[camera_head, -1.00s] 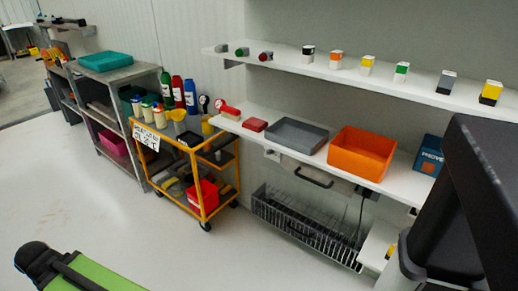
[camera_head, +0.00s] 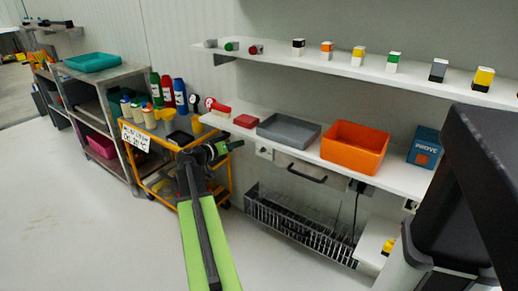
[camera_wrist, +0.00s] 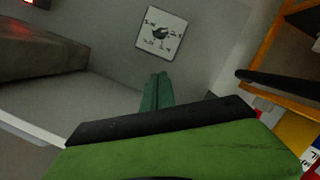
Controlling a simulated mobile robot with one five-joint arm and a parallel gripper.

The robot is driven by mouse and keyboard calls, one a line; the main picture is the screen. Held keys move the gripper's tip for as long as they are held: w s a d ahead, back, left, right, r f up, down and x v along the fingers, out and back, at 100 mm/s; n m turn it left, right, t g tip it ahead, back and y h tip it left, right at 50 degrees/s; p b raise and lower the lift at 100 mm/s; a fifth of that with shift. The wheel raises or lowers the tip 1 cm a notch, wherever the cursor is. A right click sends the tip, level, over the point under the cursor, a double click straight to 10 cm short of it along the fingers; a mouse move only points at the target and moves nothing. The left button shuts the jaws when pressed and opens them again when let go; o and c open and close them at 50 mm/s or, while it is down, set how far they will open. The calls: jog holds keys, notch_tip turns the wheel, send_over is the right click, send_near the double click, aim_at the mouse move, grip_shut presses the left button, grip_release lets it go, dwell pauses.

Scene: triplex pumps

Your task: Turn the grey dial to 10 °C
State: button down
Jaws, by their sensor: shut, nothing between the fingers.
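A white square plate with a dark grey dial (camera_wrist: 161,32) at its middle is on the grey wall in the wrist view, with small marks around the dial. The marks are too small to read. In the head view a small white plate (camera_head: 264,153) under the lower shelf appears to be the same one. My gripper (camera_head: 238,144) is beside the cart, just left of that plate. Its green fingers (camera_wrist: 157,91) are shut and empty, pointing toward the plate and apart from the dial in the picture.
An orange cart (camera_head: 231,176) with bottles is close to my gripper on the left. The lower shelf (camera_head: 395,176) holds a grey tray (camera_head: 289,131) and an orange bin (camera_head: 354,148). A wire rack (camera_head: 298,225) hangs below. The floor at left is clear.

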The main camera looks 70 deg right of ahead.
jog(key=b, duration=0.2)
send_over(262, 151)
jog(key=w, duration=0.3)
notch_tip(262, 151, down, 2)
jog(key=shift+s+a+f+b, duration=0.3)
jog(key=shift+s+f+b, duration=0.2)
jog(key=shift+f+b, duration=0.35)
jog(key=shift+s+a+f+b, duration=0.3)
jog(key=shift+s+f+b, duration=0.15)
jog(key=shift+f+b, duration=0.35)
